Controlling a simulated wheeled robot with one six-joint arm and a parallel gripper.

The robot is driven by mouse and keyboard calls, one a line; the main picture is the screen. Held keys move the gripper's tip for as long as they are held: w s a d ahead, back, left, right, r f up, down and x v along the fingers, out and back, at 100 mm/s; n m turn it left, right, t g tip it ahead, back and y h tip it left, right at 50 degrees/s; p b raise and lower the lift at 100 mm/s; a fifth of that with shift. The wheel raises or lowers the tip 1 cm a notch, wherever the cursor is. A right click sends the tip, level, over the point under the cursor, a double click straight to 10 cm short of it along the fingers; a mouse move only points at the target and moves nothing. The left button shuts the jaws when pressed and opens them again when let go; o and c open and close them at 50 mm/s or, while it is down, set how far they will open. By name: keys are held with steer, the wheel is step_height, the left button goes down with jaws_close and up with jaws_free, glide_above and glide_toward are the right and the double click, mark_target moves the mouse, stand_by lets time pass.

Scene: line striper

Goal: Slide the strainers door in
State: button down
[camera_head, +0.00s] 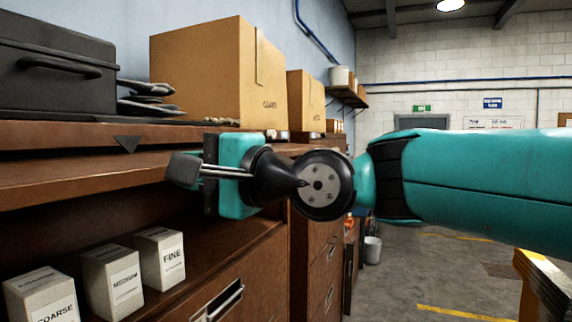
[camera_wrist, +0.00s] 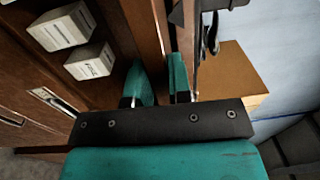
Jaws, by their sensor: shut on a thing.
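The strainers door (camera_head: 80,180) is a brown wooden panel lying about flat, sticking out below the cabinet's top edge and above the open compartment. Its edge also shows in the wrist view (camera_wrist: 146,28). My gripper (camera_head: 185,170) is at the right part of the door. In the wrist view its two teal fingers (camera_wrist: 158,72) stand on either side of the panel's edge, shut on it. Below, the compartment holds white boxes marked COARSE (camera_head: 42,297), MEDIUM (camera_head: 112,280) and FINE (camera_head: 160,258). The door's rear part is hidden inside the cabinet.
A dark toolcase (camera_head: 50,70) and cardboard boxes (camera_head: 205,75) stand on the cabinet top, close above my gripper. A drawer with a metal handle (camera_head: 220,300) is below. Open floor (camera_head: 430,270) lies to the right, with a yellow-edged bench (camera_head: 540,285) at lower right.

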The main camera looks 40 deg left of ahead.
steer(key=shift+x, duration=2.7)
steer(key=shift+f, duration=0.1)
steer(key=c, duration=0.6)
jaws_free()
steer(key=shift+a, duration=0.1)
steer(key=shift+c, duration=0.2)
steer(key=shift+b+v, duration=1.05)
steer(key=shift+b, duration=0.15)
steer(key=shift+b+v, duration=1.9)
steer(key=shift+v, duration=0.6)
